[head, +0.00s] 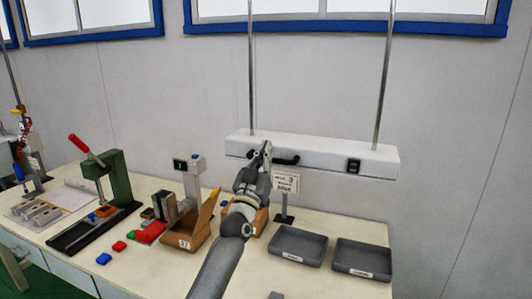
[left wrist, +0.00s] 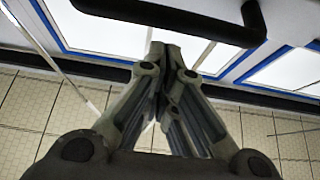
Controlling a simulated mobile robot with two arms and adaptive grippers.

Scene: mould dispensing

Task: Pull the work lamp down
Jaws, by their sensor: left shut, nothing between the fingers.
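The work lamp (head: 325,152) is a long white bar hung on two thin metal rods above the back of the bench. It has a black handle (head: 287,160) on its front, left of the middle, and a black switch. My left gripper (head: 265,150) is raised in front of the lamp, its tips just left of the handle. In the left wrist view the gripper (left wrist: 166,50) is shut and empty, with the dark handle (left wrist: 190,28) close by its tips and not between them. I cannot tell whether they touch. My right gripper is not seen.
Two grey trays (head: 272,254) (head: 335,273) lie on the right of the bench. A cardboard box (head: 182,234), a small sign (head: 286,183) on a stand, a green press (head: 118,178) and coloured blocks stand left and centre.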

